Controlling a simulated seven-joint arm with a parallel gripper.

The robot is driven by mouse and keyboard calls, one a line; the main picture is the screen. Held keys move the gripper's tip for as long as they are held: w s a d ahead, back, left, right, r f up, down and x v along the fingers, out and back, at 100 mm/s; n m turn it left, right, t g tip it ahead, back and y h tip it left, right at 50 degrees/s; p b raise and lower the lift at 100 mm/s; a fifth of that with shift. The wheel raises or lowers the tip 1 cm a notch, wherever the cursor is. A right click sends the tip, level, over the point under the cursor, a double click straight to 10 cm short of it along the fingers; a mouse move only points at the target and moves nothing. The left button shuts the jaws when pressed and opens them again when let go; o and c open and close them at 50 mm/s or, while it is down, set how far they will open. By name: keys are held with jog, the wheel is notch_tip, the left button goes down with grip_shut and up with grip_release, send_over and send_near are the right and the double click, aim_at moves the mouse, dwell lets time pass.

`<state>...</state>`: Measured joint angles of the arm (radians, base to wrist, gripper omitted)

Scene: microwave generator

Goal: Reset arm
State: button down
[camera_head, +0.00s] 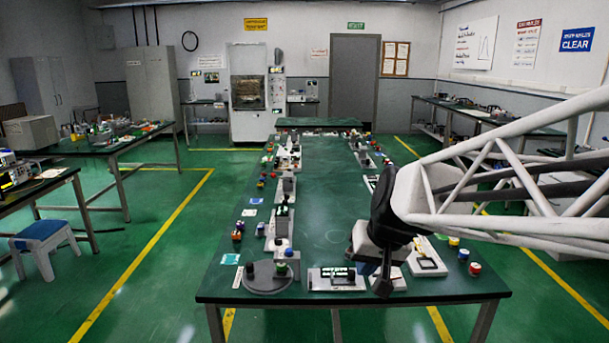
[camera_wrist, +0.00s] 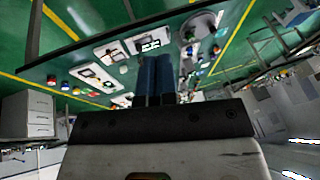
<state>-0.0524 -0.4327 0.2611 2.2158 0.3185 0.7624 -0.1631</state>
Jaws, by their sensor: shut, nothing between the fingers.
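My white truss arm comes in from the right in the head view. My gripper (camera_head: 383,288) hangs dark and pointing down over the front right part of the long green table (camera_head: 345,225). In the wrist view its two blue fingers (camera_wrist: 156,75) lie side by side, shut, with nothing seen between them. A white plate with a dark fixture (camera_head: 337,279) lies just left of the gripper on the table. Another white plate with a dark frame (camera_head: 426,262) lies to its right, partly behind the arm.
A round grey base (camera_head: 268,278) stands at the table's front left. Small coloured knobs, one of them red (camera_head: 475,269), sit at the front right. Parts line the table's left side. The table's middle is clear. A blue stool (camera_head: 42,232) stands at left.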

jog(key=s+d+f+h, duration=0.1)
jog(key=s+d, duration=0.2)
jog(key=s, duration=0.6)
jog(key=s+d+f+g+h, duration=0.1)
jog(key=s+d+f+h, duration=0.1)
jog(key=s, duration=0.8)
jog(key=shift+d, duration=0.9)
